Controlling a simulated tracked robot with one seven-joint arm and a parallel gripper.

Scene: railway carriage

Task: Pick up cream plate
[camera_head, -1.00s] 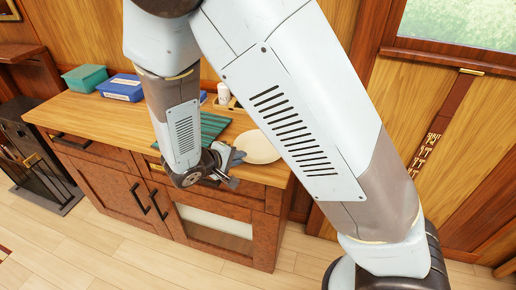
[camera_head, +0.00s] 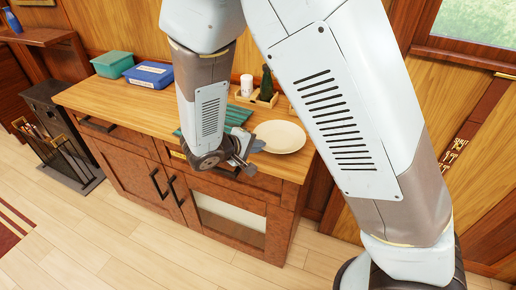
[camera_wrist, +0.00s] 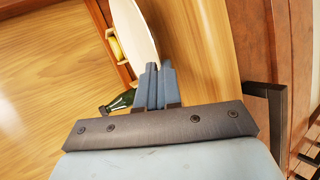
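The cream plate (camera_head: 280,136) lies on the right end of the wooden counter, by its front edge. In the wrist view part of the plate (camera_wrist: 133,28) shows as a pale curved shape just beyond the fingers. My gripper (camera_head: 248,160) is at the plate's left front side, over the counter's front edge. In the wrist view its blue-grey fingers (camera_wrist: 160,72) are close together and look shut, with nothing visible between them. The plate's rim appears near the fingertips; whether they touch is unclear.
A teal striped mat (camera_head: 236,116) lies left of the plate. Behind are a wooden tray (camera_head: 256,99) with a dark green item and a white cup (camera_head: 246,84). A blue box (camera_head: 148,75) and a green bin (camera_head: 112,65) stand at the left. The counter (camera_head: 105,98) has free room in front of them.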

